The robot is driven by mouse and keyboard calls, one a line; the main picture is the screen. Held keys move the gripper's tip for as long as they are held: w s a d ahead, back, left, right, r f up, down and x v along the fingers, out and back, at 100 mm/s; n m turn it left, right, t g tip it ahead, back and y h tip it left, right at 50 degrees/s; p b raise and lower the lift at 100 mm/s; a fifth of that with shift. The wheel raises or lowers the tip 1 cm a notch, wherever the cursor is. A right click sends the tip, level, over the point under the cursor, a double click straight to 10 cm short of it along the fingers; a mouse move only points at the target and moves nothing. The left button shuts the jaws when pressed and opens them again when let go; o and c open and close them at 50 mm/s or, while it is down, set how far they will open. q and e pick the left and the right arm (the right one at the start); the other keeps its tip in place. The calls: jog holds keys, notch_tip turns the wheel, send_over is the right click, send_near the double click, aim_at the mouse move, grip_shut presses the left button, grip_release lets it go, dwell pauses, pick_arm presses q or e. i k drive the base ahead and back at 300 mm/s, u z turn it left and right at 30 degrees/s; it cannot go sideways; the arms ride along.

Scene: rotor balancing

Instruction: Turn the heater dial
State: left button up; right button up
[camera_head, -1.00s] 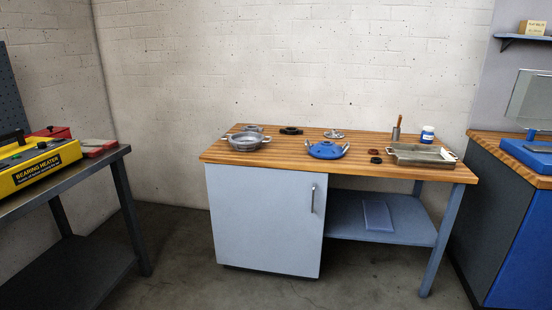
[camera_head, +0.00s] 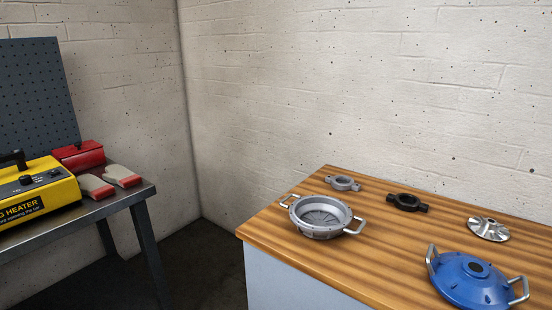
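The yellow bearing heater (camera_head: 38,192) sits on the dark metal table at the left edge, partly cut off by the frame. Black knobs show on its top; one dial (camera_head: 26,180) sits near the middle of the visible top, and a smaller dark knob lies to its right. A black handle or bar rises at the left edge. The dial markings are too small to read. Neither of my grippers shows in this view.
A red box (camera_head: 79,155) and red-and-grey gloves (camera_head: 122,175) lie beside the heater on the metal table (camera_head: 140,192). A wooden bench (camera_head: 290,253) at right holds a grey housing (camera_head: 320,217), a blue cover (camera_head: 470,280) and small metal parts. Floor shows between the tables.

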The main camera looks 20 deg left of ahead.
aim_at(25, 179)
jog(key=u, duration=1.15)
jog(key=i, duration=1.2)
jog(key=u, duration=1.05)
